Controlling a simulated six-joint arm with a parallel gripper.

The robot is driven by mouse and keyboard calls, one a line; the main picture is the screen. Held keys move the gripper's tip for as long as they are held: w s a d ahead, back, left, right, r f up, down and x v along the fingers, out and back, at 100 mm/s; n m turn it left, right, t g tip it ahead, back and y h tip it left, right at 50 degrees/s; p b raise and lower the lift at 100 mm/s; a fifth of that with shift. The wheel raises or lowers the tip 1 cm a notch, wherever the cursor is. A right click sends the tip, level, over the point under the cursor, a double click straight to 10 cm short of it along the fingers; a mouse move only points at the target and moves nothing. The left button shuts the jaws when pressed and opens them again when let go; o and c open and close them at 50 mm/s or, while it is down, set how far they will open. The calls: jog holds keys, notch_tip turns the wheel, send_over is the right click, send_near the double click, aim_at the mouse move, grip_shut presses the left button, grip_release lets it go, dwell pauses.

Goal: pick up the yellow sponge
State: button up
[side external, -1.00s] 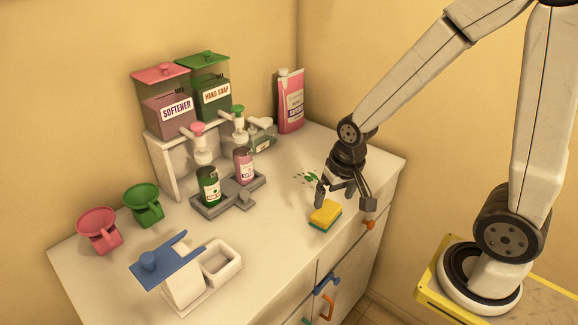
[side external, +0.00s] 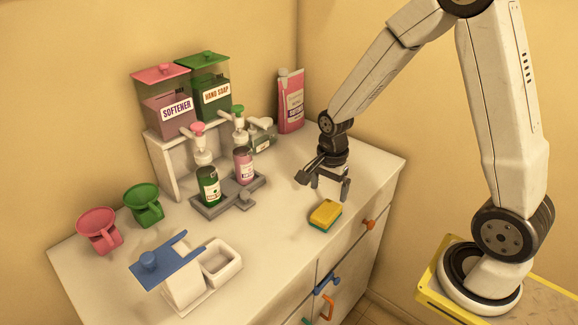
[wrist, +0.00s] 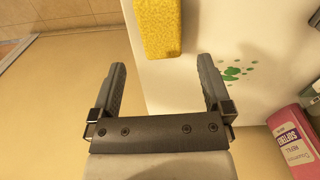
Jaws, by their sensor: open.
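The yellow sponge (side external: 325,212) with a green underside lies flat on the white counter, near its front edge. In the wrist view the sponge (wrist: 158,25) shows at the top, beyond my fingertips and roughly between their lines; its far end is cut off. My gripper (side external: 324,185) is open and empty, above the counter and a little behind the sponge, apart from it. In the wrist view my gripper (wrist: 163,63) shows both fingers spread wide, with nothing between them.
Green spots (wrist: 236,72) mark the counter beside the sponge. A pink bottle (side external: 291,102) stands at the back corner. Pump bottles on a grey tray (side external: 210,210) stand left of my gripper. A blue-topped stand (side external: 165,262) is at front left.

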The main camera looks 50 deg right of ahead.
aim_at(327, 210)
jog(key=shift+f, duration=0.15)
jog(key=shift+f, duration=1.2)
jog(key=shift+f, duration=0.1)
jog(key=shift+f, duration=2.45)
jog(key=c, duration=1.1)
jog(key=shift+r, duration=0.15)
